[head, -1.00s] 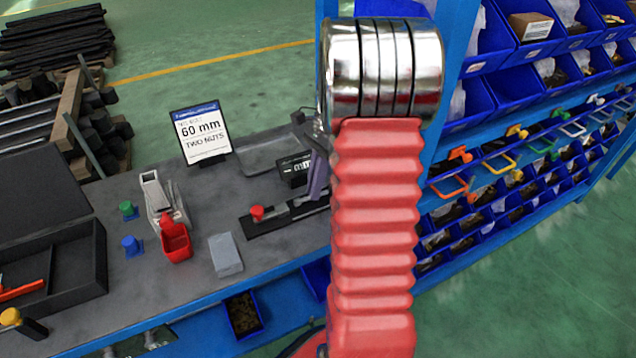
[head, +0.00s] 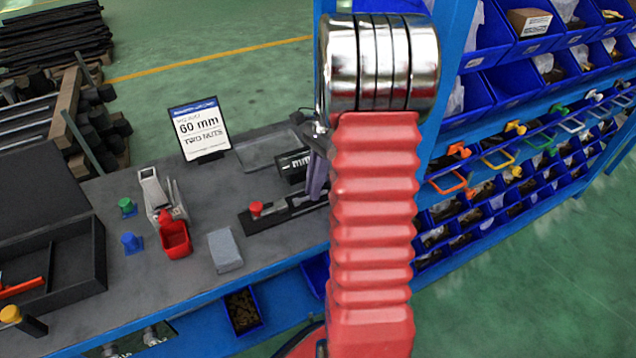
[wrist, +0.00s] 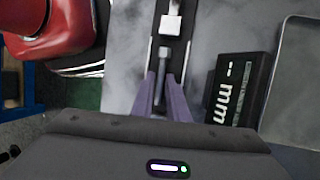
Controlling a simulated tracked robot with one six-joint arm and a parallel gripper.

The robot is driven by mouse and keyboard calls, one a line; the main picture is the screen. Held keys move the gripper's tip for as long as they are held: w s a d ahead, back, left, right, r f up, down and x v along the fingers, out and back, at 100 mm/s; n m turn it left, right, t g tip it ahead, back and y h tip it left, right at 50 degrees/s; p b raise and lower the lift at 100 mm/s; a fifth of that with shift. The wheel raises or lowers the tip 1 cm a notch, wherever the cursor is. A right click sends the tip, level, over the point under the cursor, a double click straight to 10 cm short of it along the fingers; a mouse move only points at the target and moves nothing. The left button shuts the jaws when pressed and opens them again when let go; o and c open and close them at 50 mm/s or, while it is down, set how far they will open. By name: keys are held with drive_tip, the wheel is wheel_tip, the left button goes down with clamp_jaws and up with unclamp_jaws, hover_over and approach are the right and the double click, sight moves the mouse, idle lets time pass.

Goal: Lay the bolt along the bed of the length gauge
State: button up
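The length gauge (head: 285,208) is a dark bar with a pale metal bed and a red knob, on the bench left of my arm. Its bed and a pale block (wrist: 170,25) show in the wrist view. The grey bolt (wrist: 162,62) is over the bed, roughly in line with it, its head toward the block. My gripper (wrist: 162,78) has purple fingers that come in close on both sides of the bolt's shank and appear shut on it. Whether the bolt touches the bed I cannot tell. In the head view my gripper (head: 318,178) is beside the gauge, and the bolt is hidden.
A black "mm" display (wrist: 238,90) stands close right of my gripper. A grey tray (head: 265,150) lies behind it. Blue bin racks (head: 490,100) stand at right.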

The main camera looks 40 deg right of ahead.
drive_tip(key=shift+o, duration=0.6)
drive_tip(key=shift+w, duration=0.1)
drive_tip(key=shift+r, duration=0.1)
drive_tip(key=shift+r, duration=0.3)
drive_tip(key=v, duration=1.2)
drive_tip(key=shift+r, duration=0.25)
drive_tip(key=shift+a, duration=0.1)
